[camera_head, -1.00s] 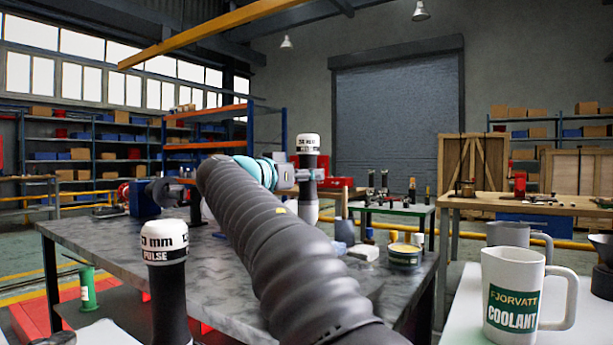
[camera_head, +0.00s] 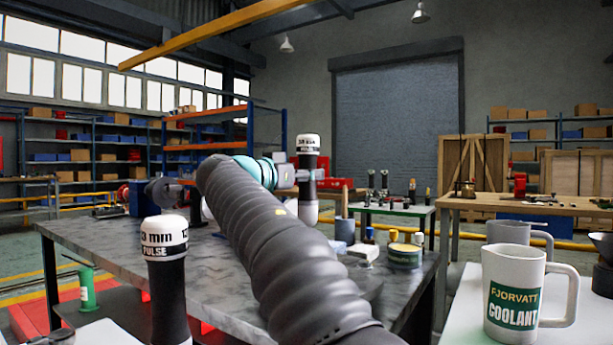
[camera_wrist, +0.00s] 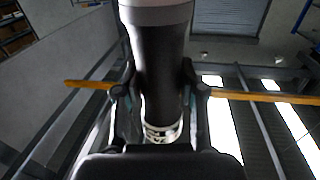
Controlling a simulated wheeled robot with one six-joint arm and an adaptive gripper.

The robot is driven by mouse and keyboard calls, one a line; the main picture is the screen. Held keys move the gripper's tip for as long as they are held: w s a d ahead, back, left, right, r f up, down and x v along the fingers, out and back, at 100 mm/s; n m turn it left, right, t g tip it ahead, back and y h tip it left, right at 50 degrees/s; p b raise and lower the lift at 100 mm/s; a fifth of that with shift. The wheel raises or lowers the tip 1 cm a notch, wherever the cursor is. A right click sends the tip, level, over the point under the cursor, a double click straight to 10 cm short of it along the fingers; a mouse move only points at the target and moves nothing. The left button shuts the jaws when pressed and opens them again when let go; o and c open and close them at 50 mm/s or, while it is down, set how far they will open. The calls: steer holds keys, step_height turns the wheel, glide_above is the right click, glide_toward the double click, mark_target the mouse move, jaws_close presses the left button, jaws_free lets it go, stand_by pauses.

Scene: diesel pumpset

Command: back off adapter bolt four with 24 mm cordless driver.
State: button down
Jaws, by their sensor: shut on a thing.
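My gripper (camera_head: 288,176) is shut on a cordless driver (camera_head: 308,146), black with a white cap, held upright above the far side of the grey workbench (camera_head: 225,285). Its size label is too small to read surely. In the wrist view my gripper (camera_wrist: 160,92) has a finger on each side of the driver's dark body (camera_wrist: 160,55), with a white lettered band at its lower end. A blue machine with a dark round part, perhaps the pumpset (camera_head: 140,198), stands left of my arm on the bench. Adapter bolt four cannot be made out.
A second driver marked 13 mm PULSE (camera_head: 165,275) stands close in front at left. A coolant jug (camera_head: 512,295) stands on a white surface at right. A tin (camera_head: 404,256) and small bottles sit at the bench's right end. My arm hides the bench's middle.

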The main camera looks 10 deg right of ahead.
mark_target(300, 152)
steer(key=shift+f+b, duration=0.7)
steer(key=shift+b, duration=0.15)
stand_by(2.0)
steer(key=shift+r, duration=0.3)
stand_by(1.3)
steer(key=shift+w+r+p, duration=0.1)
steer(key=shift+r+p, duration=0.35)
steer(key=shift+p, duration=0.1)
steer(key=shift+r+p, duration=1.85)
steer(key=shift+r, duration=0.65)
